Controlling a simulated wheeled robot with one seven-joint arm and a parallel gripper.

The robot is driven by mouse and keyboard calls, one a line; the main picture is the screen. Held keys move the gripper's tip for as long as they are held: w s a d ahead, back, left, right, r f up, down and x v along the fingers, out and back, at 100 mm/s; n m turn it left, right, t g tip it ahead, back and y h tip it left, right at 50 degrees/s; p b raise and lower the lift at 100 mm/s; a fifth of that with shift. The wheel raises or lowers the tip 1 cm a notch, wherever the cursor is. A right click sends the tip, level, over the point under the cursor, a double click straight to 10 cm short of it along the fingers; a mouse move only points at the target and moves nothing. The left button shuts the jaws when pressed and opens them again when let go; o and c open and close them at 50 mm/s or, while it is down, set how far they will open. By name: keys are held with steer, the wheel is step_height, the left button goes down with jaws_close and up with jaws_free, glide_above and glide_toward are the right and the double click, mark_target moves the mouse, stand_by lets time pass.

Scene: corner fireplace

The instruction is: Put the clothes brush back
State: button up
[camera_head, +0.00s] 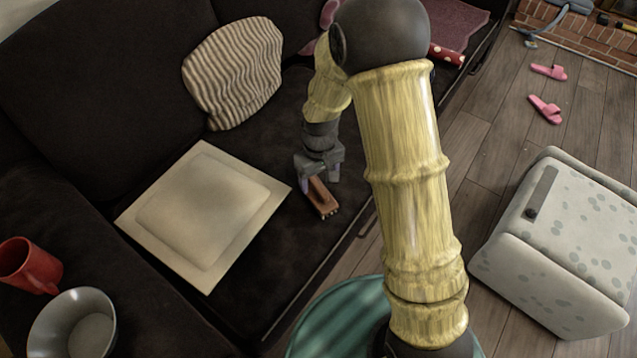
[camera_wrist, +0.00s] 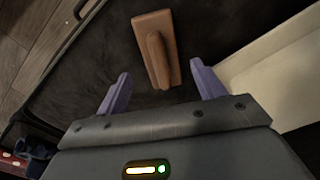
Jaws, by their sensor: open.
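The clothes brush (camera_head: 322,197) is a small brown wooden block with a raised handle. It lies on the dark sofa seat, near the front edge, right of the cream square cushion. My gripper (camera_head: 319,184) is open just above and beside the brush. In the wrist view the brush (camera_wrist: 157,48) lies beyond the fingertips, roughly between the lines of the two purple fingers of my gripper (camera_wrist: 158,85). The fingers do not appear to touch it. The place where the brush belongs cannot be told from these views.
The cream cushion (camera_head: 203,215) lies on the seat, with a striped pillow (camera_head: 235,72) behind it. A red mug (camera_head: 29,266) and a grey bowl (camera_head: 73,325) stand at lower left. A spotted pouf (camera_head: 560,245) and pink slippers (camera_head: 547,108) are on the wooden floor at right.

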mark_target(319, 187)
step_height(319, 187, up, 4)
steer(key=shift+r+p, duration=0.25)
steer(key=shift+p, duration=0.3)
steer(key=s+d+r+m+t, duration=0.2)
steer(key=s+d+r+m, duration=0.4)
steer(key=s+d+r, duration=0.3)
steer(key=s+d, duration=0.3)
steer(key=d, duration=0.1)
steer(key=shift+s+d+r, duration=0.2)
steer(key=shift+r, duration=0.05)
